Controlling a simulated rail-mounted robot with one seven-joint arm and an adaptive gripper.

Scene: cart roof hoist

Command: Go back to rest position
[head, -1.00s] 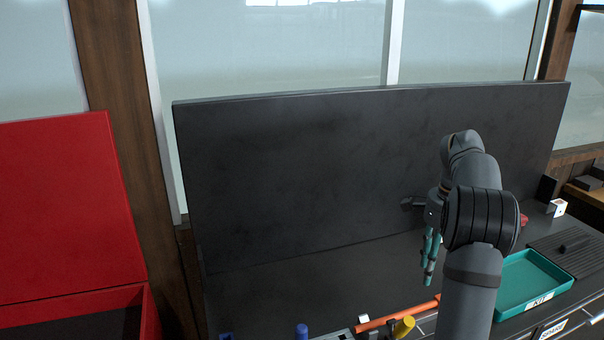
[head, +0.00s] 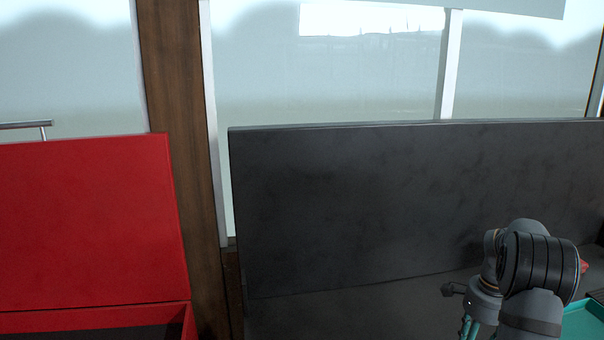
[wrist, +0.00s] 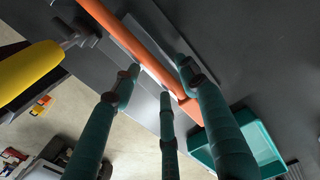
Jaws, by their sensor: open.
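My gripper (wrist: 158,76) shows in the wrist view with its teal fingers spread apart and nothing held between them. It hangs above the bench edge, over a long orange bar (wrist: 125,38); how far above the bar I cannot tell. In the head view my gripper (head: 469,327) is at the bottom edge, right of centre, in front of the dark back panel (head: 400,200). Its fingertips are cut off by the picture's edge there.
A teal tray (wrist: 258,140) sits on the bench; its corner shows in the head view. A yellow handle (wrist: 28,66) is at the left of the wrist view, beside pale floor (wrist: 125,150). An open red box (head: 90,220) stands far left in the head view.

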